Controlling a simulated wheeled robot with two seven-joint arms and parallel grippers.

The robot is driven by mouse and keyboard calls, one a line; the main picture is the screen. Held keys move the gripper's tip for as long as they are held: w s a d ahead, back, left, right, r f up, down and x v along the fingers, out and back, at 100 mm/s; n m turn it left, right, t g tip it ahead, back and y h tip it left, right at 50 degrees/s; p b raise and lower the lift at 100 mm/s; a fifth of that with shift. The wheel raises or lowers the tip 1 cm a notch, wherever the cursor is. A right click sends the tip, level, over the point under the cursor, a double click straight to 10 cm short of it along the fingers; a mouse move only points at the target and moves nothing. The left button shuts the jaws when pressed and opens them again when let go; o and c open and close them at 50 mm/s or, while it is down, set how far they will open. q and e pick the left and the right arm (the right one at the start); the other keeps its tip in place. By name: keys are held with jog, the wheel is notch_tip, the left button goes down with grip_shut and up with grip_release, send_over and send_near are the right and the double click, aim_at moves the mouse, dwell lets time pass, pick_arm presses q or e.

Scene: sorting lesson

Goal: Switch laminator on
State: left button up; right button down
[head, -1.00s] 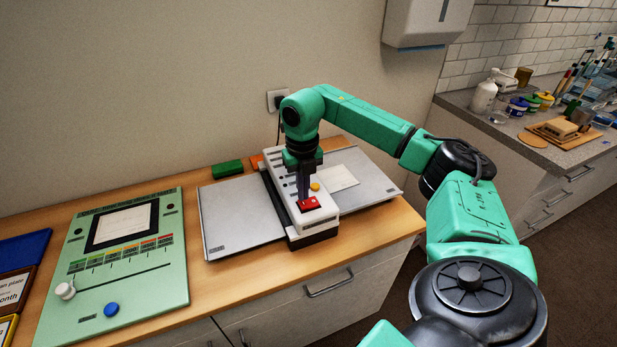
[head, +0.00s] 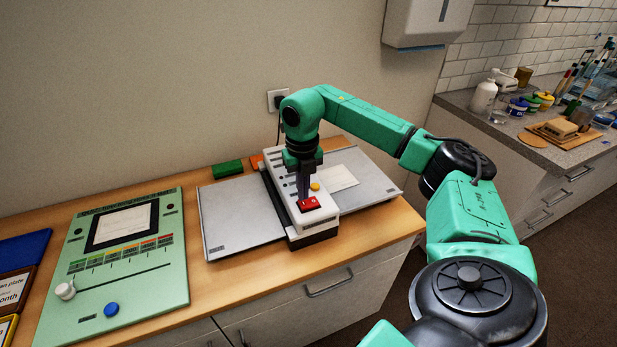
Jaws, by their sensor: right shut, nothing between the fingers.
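The laminator (head: 322,222) is a white unit with grey side trays, standing on the wooden counter. A red rocker switch (head: 312,204) sits at the near end of its top, with an orange button (head: 315,187) just behind it. My right gripper (head: 303,197) is shut and empty, pointing down with its fingertips at the red switch. The fingertips hide part of the switch, and I cannot tell whether they press it or which way it is tipped. My left gripper is not in view.
A green panel (head: 88,290) with a blue button and a white knob lies to the left on the counter (head: 270,290). A green block (head: 227,169) lies behind the laminator. A wall socket (head: 277,99) is behind the arm. A side worktop with art supplies stands at right.

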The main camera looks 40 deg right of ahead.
aim_at(303, 203)
jog(key=shift+f+b, duration=0.6)
jog(key=shift+f, duration=0.35)
dwell(0.4)
notch_tip(303, 203, up, 7)
jog(key=p, duration=0.6)
jog(key=shift+r+p, duration=0.1)
jog(key=shift+p, duration=0.2)
